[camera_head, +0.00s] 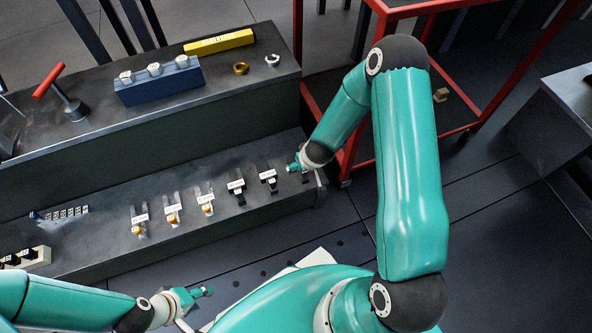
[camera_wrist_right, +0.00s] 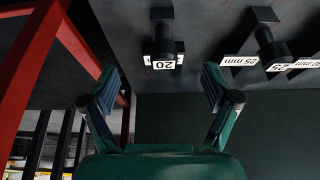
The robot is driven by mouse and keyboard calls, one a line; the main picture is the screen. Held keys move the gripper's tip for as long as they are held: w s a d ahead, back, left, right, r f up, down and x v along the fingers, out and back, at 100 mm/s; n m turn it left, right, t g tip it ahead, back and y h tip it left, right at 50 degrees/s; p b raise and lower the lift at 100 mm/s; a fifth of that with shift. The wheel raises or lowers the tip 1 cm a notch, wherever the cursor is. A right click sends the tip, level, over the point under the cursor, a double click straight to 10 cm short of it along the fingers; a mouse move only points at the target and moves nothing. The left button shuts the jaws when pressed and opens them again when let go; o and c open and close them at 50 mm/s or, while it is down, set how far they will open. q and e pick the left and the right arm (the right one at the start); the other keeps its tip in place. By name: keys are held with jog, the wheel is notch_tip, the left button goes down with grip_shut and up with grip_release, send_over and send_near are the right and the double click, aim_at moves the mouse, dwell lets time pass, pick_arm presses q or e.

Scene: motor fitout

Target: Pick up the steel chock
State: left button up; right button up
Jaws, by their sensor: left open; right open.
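A row of labelled pieces stands on the lower shelf in the head view: silvery ones with orange parts, such as one at the left (camera_head: 138,222), and black ones, such as one at the right (camera_head: 268,177). I cannot tell for certain which is the steel chock. My right gripper (camera_head: 294,167) is open and empty at the row's right end. In the right wrist view, a dark piece labelled 20 (camera_wrist_right: 163,47) is ahead between the open fingers (camera_wrist_right: 160,76), apart from them. My left gripper (camera_head: 203,292) is open and empty, low in front of the bench.
The upper shelf holds a blue block (camera_head: 158,85), a yellow bar (camera_head: 219,42), a brass ring (camera_head: 241,68) and a red-handled tool (camera_head: 60,92). A red-framed cart (camera_head: 352,150) stands close beside my right arm. Dark pieces marked 25 (camera_wrist_right: 270,45) are to the right in the wrist view.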

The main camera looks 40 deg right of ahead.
jog(key=b+x, duration=0.1)
jog(key=x, duration=0.1)
jog(key=b+x, duration=0.1)
jog(key=x, duration=0.2)
jog(key=shift+w+a+b, duration=0.1)
jog(key=shift+w+b, duration=0.3)
jog(key=shift+w, duration=0.05)
jog(key=shift+c, duration=0.3)
grip_shut()
